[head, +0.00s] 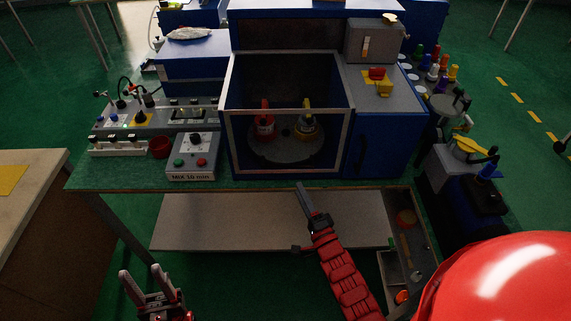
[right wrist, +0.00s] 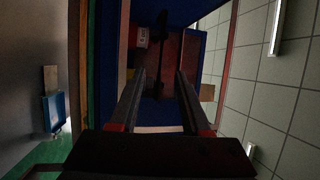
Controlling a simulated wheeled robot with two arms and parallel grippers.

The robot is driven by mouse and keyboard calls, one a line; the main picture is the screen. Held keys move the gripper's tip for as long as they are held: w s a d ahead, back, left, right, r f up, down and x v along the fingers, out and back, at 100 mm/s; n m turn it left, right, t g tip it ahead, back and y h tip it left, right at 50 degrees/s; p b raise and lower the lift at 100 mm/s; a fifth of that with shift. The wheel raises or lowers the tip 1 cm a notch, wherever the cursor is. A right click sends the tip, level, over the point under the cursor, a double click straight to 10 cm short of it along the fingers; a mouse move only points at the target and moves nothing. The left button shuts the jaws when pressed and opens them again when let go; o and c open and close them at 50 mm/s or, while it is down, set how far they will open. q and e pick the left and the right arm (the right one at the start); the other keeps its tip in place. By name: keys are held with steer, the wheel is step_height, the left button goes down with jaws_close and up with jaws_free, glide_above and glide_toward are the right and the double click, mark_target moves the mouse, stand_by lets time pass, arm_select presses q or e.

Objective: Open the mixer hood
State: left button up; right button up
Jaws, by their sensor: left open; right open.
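The mixer (head: 385,135) is a blue cabinet at the middle back of the bench. Its hood (head: 229,145) is a pale frame with see-through panes and looks lowered over the chamber. Inside, a red container (head: 265,126) and a yellow-marked container (head: 306,127) stand on a round plate (head: 285,153). My right gripper (head: 300,186) is open and empty, in front of and below the hood's lower edge. In the right wrist view, its spread fingers (right wrist: 160,73) point toward a dark bar (right wrist: 161,40), apart from it. My left gripper (head: 141,269) is open and empty, low at the left.
A grey control box (head: 190,170) with green and red buttons and a red cup (head: 160,147) stand left of the mixer. A shelf (head: 190,225) lies below. A red dome (head: 505,285) fills the lower right.

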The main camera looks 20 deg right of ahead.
mark_target(287, 167)
steer(key=p+x, duration=0.2)
steer(key=x, duration=0.8)
steer(key=shift+r, duration=0.1)
jaws_close()
stand_by(1.1)
